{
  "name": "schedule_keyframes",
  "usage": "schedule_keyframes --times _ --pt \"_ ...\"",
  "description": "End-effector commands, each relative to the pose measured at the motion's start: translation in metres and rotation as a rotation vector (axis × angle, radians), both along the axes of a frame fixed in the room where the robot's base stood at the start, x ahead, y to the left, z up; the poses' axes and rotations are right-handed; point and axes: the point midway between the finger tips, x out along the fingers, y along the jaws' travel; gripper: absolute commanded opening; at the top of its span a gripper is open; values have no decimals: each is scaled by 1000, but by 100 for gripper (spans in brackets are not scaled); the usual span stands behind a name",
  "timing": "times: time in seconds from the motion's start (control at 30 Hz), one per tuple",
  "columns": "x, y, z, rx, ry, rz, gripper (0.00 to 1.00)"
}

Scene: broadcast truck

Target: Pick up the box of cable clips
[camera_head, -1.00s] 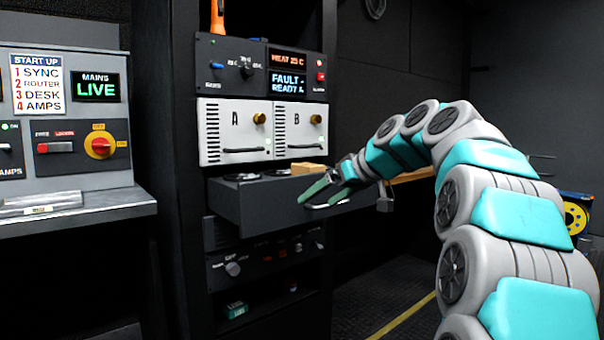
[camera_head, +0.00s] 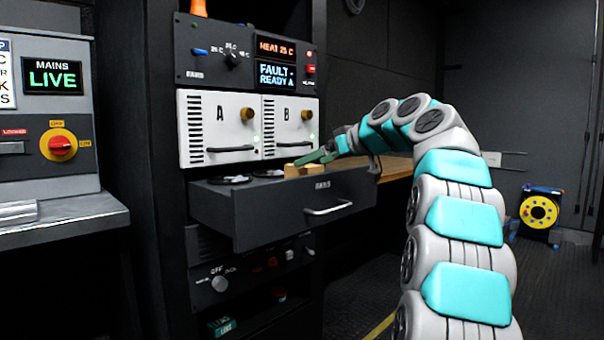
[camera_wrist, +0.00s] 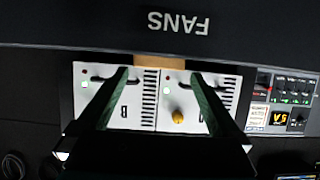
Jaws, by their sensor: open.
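A small tan box (camera_head: 304,170) sits at the front right of the open drawer (camera_head: 275,215) marked FANS; I see no label on it. A small green box (camera_head: 221,326) with white lettering too small to read surely lies on the low shelf. I cannot tell which holds the cable clips. My gripper (camera_head: 316,158) is open and empty, just above the drawer's front by the tan box, its green fingers pointing left. In the wrist view, a tan strip (camera_wrist: 160,62) shows beyond the drawer front, between and past the fingers (camera_wrist: 160,78).
The drawer's handle (camera_head: 328,208) juts out in front. A wooden ledge (camera_head: 395,167) is to the right. A yellow cable reel (camera_head: 539,211) stands on the floor.

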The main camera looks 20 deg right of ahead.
Motion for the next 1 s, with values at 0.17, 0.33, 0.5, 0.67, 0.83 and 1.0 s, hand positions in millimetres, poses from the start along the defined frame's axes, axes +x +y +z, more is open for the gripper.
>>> schedule_keyframes --times 0.17,0.33,0.5,0.67,0.83,1.0 --pt "15 3 -10 3 2 -2 100" --pt "37 9 -22 2 4 -2 100" --pt "43 13 -24 3 2 0 100" --pt "43 13 -24 2 1 0 96" --pt "43 13 -24 2 1 -1 76" --pt "43 13 -24 2 1 -1 57"
